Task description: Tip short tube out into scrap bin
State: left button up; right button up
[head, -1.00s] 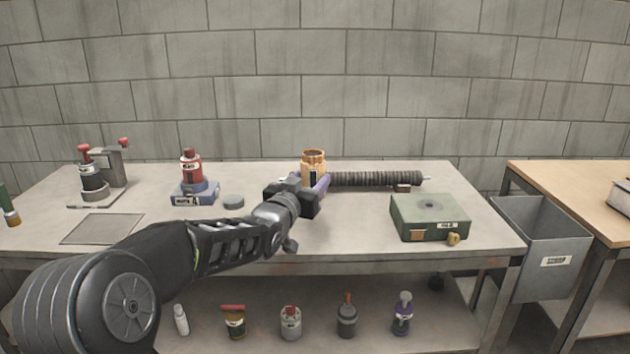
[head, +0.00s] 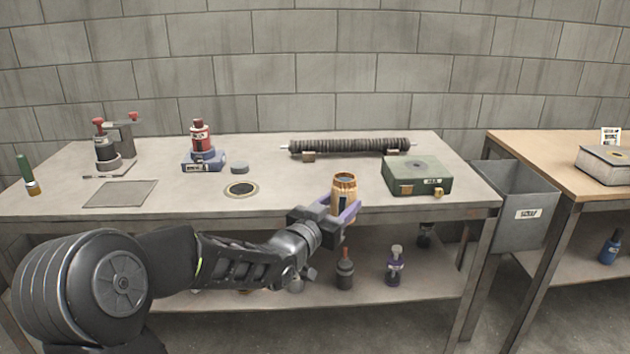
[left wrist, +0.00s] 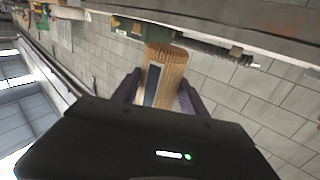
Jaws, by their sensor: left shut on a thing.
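My left gripper (head: 343,212) is shut on the short tube (head: 343,197), an orange-brown ribbed cylinder with an open top and a dark patch on its side. The tube is upright in the head view, held at the table's front edge. In the left wrist view the tube (left wrist: 165,76) stands between the two purple fingers. The scrap bin (head: 525,215) is a grey box with a white label, hanging in the gap between the two tables, to the right of the gripper and apart from it. Its inside is mostly hidden. My right gripper is not in view.
A green box (head: 417,178) sits on the grey table (head: 270,207) between gripper and bin. A long dark ribbed roller (head: 350,147) lies behind. A wooden table (head: 545,150) stands right of the bin.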

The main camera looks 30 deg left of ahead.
pick_arm(q)
jog(key=s+d+f+m+h, duration=0.1)
jog(key=s+d+f+h, duration=0.1)
jog(key=d, duration=0.6)
jog(key=s+d+f+m+h, duration=0.1)
jog(key=d+f+m+h, duration=0.1)
jog(key=d+f, duration=0.3)
jog(key=d+h, duration=0.1)
jog(key=d, duration=0.2)
jog(key=shift+s+d+f+g+h, duration=0.25)
jog(key=shift+s+d+g+h, duration=0.05)
jog(key=shift+s+d+g, duration=0.1)
